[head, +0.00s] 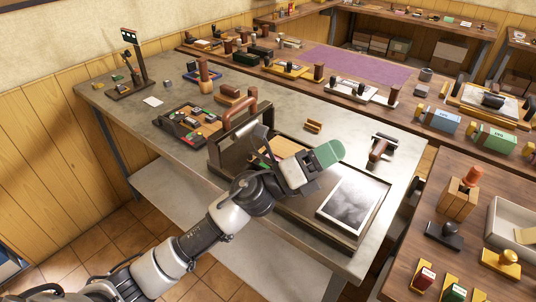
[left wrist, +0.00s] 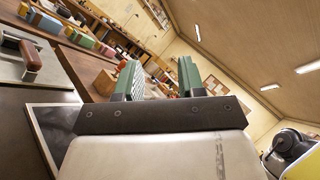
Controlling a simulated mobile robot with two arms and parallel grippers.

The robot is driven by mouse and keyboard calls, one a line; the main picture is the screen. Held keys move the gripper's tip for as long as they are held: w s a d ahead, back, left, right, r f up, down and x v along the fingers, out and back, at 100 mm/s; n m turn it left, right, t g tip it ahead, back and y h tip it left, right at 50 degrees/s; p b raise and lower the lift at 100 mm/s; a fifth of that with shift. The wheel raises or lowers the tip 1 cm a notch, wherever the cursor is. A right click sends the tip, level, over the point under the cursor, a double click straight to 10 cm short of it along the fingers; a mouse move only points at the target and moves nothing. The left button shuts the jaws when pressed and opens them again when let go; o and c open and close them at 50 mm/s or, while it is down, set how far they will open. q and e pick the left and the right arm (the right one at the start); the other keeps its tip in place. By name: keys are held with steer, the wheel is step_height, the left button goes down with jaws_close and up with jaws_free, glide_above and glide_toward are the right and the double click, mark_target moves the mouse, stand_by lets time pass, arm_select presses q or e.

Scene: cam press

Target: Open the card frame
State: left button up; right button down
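The press (head: 213,150) stands on the grey worktable, with a brown arched handle (head: 238,115) at its left end. A flat dark tray (head: 374,215) extends to the right from it. In this tray lies a light-bordered frame or card with a grey picture (head: 350,203); I cannot tell whether it is the card frame. It also shows at the lower left of the left wrist view (left wrist: 55,125). My left gripper (head: 322,157) is above the tray's middle, left of the picture, apart from it. Its green fingers (left wrist: 160,80) are spread and empty. My right gripper is out of view.
A black and brown hand tool (head: 380,150) and a small wooden block (head: 313,126) lie behind the tray. A box of coloured pieces (head: 190,125) is left of the press. Crowded benches stand behind and right. Bare tabletop lies in front.

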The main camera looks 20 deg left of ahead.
arm_select(q)
steer(key=s+d+m+g+y, duration=0.1)
steer(key=d+m+g, duration=0.3)
steer(key=m+g, duration=0.8)
steer(key=m+t+y, duration=0.1)
steer(key=m+y, duration=0.8)
steer(key=y, duration=0.9)
glide_toward(268, 159)
steer(key=shift+h, duration=0.3)
steer(key=f, duration=0.3)
steer(key=w+f+p, duration=0.1)
steer(key=f, duration=0.1)
steer(key=f+p, duration=0.1)
steer(key=f, duration=0.2)
steer(key=shift+w+f, duration=0.15)
steer(key=shift+f, duration=0.15)
jaws_close()
